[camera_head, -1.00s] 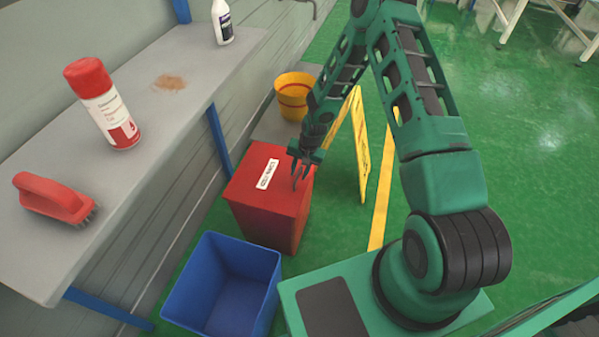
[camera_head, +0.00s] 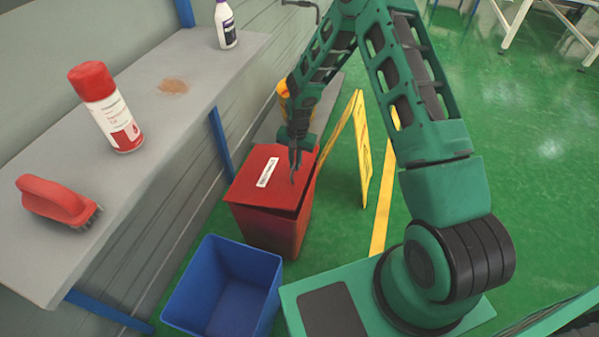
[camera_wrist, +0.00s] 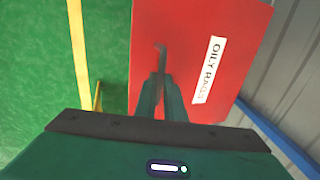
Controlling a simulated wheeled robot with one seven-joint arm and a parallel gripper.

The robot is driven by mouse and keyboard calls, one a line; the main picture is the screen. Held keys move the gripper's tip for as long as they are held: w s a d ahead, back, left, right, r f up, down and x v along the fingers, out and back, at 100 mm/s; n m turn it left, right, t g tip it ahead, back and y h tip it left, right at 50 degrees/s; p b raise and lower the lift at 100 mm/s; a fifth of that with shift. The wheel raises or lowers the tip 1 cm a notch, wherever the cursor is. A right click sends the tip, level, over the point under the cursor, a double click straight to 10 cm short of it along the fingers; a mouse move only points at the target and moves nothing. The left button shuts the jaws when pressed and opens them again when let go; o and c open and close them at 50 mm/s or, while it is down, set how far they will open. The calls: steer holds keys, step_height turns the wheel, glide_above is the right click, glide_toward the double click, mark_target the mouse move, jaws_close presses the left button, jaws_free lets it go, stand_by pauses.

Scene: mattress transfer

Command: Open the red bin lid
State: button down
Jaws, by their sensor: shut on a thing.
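The red bin (camera_head: 270,228) stands on the floor beside the bench. Its red lid (camera_head: 253,190) is tilted, with a dark gap along its front and right edges. The lid carries a white label, which reads "OILY RAGS" in the wrist view, where the lid (camera_wrist: 190,35) fills the upper middle. My gripper (camera_head: 294,172) is at the lid's right part, pointing down.
A blue open bin (camera_head: 222,290) stands in front of the red bin. A yellow folding sign (camera_head: 362,150) stands to the right, and a yellow bucket (camera_head: 283,98) is partly hidden behind my arm. The grey bench (camera_head: 150,130) holds a red brush, a red-capped can and a white bottle.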

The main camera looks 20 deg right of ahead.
steer(key=w+a+r, duration=0.6)
steer(key=a+r, duration=0.3)
steer(key=r, duration=0.1)
steer(key=shift+a+r, duration=0.15)
steer(key=shift+a, duration=0.15)
steer(key=c, duration=1.8)
jaws_free()
steer(key=shift+f, duration=0.2)
steer(key=shift+c, duration=0.2)
steer(key=shift+w+d+r, duration=0.1)
steer(key=shift+d+r, duration=0.05)
steer(key=shift+d, duration=0.1)
step_height(320, 180, up, 7)
steer(key=shift+d+r, duration=0.15)
steer(key=shift+r, duration=0.05)
